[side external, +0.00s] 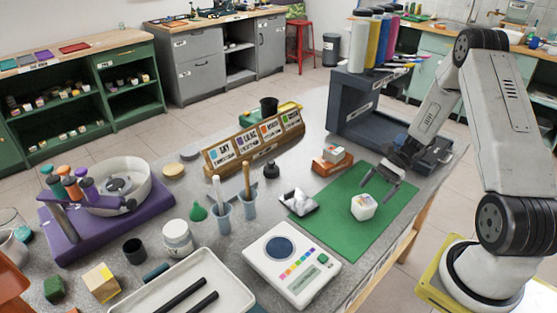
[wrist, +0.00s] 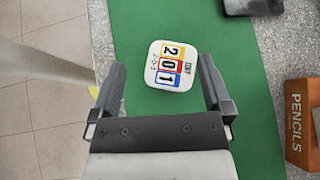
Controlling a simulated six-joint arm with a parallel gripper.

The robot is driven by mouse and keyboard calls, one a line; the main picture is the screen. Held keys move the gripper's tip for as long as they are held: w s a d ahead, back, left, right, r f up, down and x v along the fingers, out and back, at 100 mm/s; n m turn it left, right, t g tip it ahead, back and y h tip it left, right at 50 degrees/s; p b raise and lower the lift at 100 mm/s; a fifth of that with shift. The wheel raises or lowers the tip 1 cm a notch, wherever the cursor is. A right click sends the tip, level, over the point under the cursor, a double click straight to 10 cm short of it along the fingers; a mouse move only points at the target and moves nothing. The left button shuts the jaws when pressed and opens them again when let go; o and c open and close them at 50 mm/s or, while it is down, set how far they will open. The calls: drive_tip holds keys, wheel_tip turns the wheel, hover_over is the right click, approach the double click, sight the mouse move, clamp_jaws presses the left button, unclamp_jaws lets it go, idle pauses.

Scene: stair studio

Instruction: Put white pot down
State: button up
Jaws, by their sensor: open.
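The white pot (side external: 364,207) stands on the green mat (side external: 382,235). It is a small white block-like pot with rounded corners. In the wrist view the white pot (wrist: 170,66) shows a label with coloured squares and the digits 2, 0 and 1. My gripper (side external: 376,180) is open above the mat, close to the pot on its far side in the side view. In the wrist view my gripper (wrist: 160,85) has one finger at each side of the picture, with the pot between and slightly beyond the fingertips. No finger is seen touching the pot.
An orange pencils box (wrist: 302,122) sits beside the mat. A dark shelf unit (side external: 365,105) stands behind. The mat's near part is clear.

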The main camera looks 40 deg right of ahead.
drive_tip(key=a+r+n+h, duration=0.5)
drive_tip(key=a+n, duration=0.4)
drive_tip(key=s+a+r+n+h, duration=0.1)
drive_tip(key=a+r+n+h, duration=0.4)
drive_tip(key=a+n, duration=0.5)
drive_tip(key=shift+s+r+t+h, duration=0.15)
drive_tip(key=shift+r+t+h, duration=0.2)
drive_tip(key=shift+r, duration=0.4)
